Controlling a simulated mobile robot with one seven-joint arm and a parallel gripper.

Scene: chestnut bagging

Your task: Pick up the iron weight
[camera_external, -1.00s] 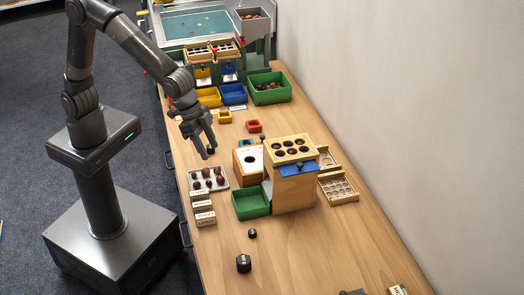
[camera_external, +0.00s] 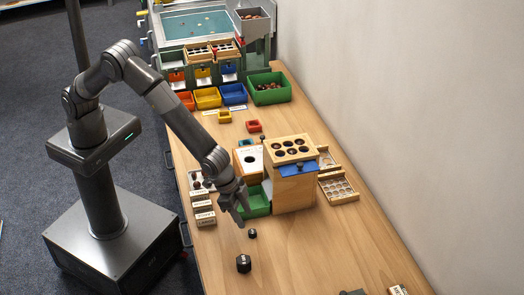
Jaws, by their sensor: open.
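Two dark iron weights stand on the bare wooden table in the external view. The larger weight (camera_external: 243,264) is nearer the camera, and the smaller weight (camera_external: 252,233) is just behind it. The picture does not show which of them the task means. My gripper (camera_external: 243,219) is open and empty, pointing down above the table. It is close to the small weight, a little behind it in the picture, and does not appear to touch it.
A green bin (camera_external: 258,203) is right behind my gripper, beside the wooden holed box (camera_external: 294,190). The table's front right is mostly clear.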

